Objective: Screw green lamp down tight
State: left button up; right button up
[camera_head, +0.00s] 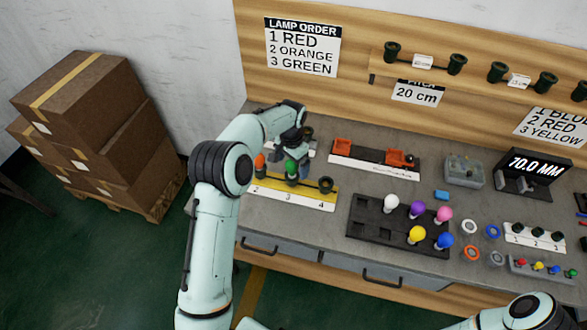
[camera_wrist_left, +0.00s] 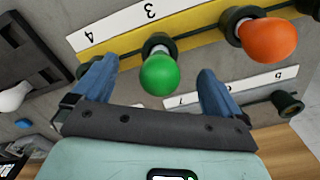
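The green lamp (camera_head: 291,168) stands in a black socket (camera_wrist_left: 157,42) at position 3 of the yellow strip (camera_head: 306,190). In the left wrist view the green lamp (camera_wrist_left: 159,76) shows its round bulb, with a pale collar between bulb and socket. My left gripper (camera_head: 294,150) is over the lamp. In the wrist view its two blue fingers (camera_wrist_left: 156,72) are apart on either side of the bulb, with a gap on both sides. Whether the lamp's base sits flush is too small to tell. My right gripper is out of view; only part of my right arm shows at lower right.
An orange lamp (camera_wrist_left: 268,40) stands in the neighbouring socket, close to one finger. An empty socket (camera_head: 325,184) is at position 4. A black tray (camera_head: 366,236) holds several other lamps. An orange-ended fixture (camera_head: 372,156) lies behind the strip.

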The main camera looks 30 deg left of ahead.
pick_arm(q)
jog(key=c, duration=1.3)
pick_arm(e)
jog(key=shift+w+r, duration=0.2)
